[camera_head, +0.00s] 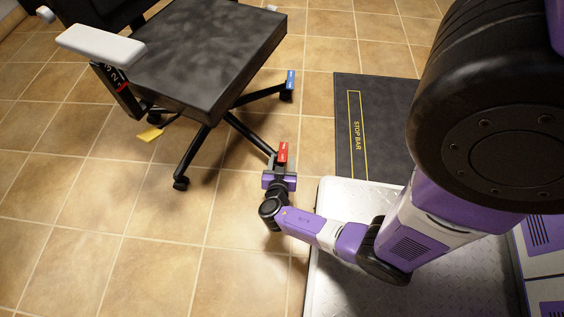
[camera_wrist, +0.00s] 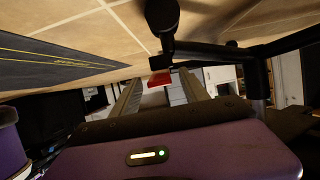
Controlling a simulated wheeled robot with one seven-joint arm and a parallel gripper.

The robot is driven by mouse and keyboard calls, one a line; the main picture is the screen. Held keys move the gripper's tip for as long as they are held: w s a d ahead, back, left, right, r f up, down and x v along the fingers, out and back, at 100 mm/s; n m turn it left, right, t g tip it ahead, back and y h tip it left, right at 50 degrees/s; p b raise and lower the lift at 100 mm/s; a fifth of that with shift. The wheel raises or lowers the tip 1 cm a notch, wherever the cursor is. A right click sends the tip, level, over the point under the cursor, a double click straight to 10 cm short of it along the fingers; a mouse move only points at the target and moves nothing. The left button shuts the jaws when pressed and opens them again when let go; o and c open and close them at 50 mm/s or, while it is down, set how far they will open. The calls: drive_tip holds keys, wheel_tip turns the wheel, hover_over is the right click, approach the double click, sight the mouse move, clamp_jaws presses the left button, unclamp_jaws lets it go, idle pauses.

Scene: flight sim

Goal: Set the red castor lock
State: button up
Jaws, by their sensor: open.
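The red castor lock (camera_head: 283,152) is a small red tab at the end of one leg of the black office chair (camera_head: 212,52). My gripper (camera_head: 280,169) is low by the floor at that leg's end, just below the red lock in the head view. In the wrist view, the red lock (camera_wrist: 160,78) appears between the far ends of the two fingers of my open gripper (camera_wrist: 158,86). The head view does not show clearly whether the fingers touch it. The castor under the red lock is mostly hidden by my gripper in the head view.
A blue lock (camera_head: 291,79) and a yellow lock (camera_head: 150,133) sit at other chair legs. A dark mat marked STOP BAR (camera_head: 376,112) lies to the right. The chair's seat and grey armrest (camera_head: 100,44) overhang the left. Tiled floor (camera_head: 120,220) is clear at lower left.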

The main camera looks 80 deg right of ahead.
drive_tip(key=shift+d, duration=0.15)
drive_tip(key=shift+c, duration=0.4)
clamp_jaws()
drive_tip(key=shift+f, duration=0.2)
drive_tip(key=shift+s+f+h, duration=0.1)
drive_tip(key=shift+f+h, duration=0.25)
drive_tip(key=shift+h, duration=0.4)
drive_tip(key=shift+s+f+h, duration=0.1)
drive_tip(key=shift+f+h, duration=0.2)
drive_tip(key=shift+h, duration=0.45)
drive_tip(key=shift+w+h, duration=0.1)
drive_tip(key=shift+h, duration=0.2)
drive_tip(key=shift+o, duration=0.4)
unclamp_jaws()
